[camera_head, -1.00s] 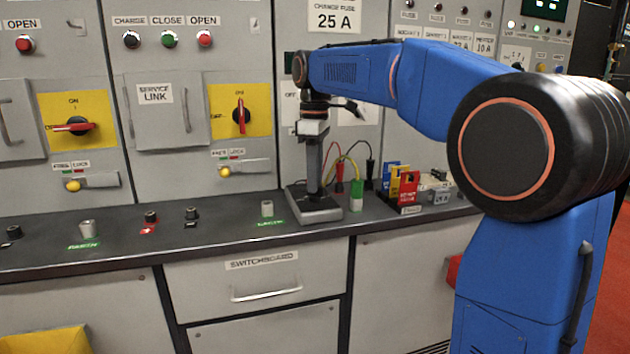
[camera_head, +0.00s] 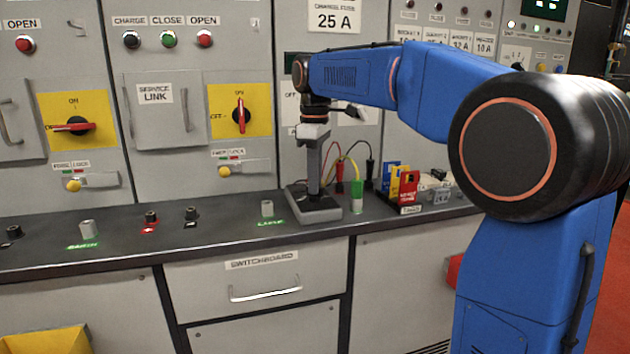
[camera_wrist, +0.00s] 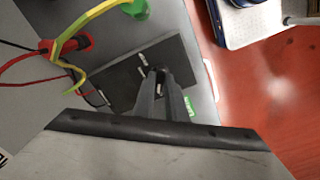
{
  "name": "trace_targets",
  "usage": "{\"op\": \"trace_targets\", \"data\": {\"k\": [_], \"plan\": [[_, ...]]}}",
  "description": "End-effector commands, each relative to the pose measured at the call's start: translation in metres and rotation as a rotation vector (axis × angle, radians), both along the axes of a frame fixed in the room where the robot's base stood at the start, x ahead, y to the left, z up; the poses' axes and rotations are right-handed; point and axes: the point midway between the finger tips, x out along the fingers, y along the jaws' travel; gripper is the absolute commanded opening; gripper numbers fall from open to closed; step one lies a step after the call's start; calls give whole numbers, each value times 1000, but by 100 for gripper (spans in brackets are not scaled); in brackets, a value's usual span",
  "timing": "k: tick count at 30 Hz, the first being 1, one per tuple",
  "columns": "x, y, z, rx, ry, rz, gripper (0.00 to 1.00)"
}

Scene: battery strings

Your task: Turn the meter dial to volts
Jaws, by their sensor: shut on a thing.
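The meter (camera_head: 296,205) is a dark flat box lying on the bench top. It also shows in the wrist view (camera_wrist: 118,88), tilted in the picture. My gripper (camera_head: 313,190) points straight down onto the meter's face. In the wrist view, my gripper's fingertips (camera_wrist: 160,82) are close together around a small part at the middle of the meter, where the dial is. The fingers hide most of the dial, so I cannot read its pointer. Small labels on the meter face are too blurred to read.
Red and yellow-green leads (camera_head: 340,160) stand behind the meter, close to my gripper. The cabinet front rises behind.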

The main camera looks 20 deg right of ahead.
Motion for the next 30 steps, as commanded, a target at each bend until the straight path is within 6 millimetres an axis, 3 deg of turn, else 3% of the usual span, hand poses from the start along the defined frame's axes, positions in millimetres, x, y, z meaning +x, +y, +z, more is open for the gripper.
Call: {"op": "trace_targets", "data": {"k": [21,30], "plan": [[0,0,0,-1,-1,-506,0],[0,0,0,0,-1,-624,0]]}}
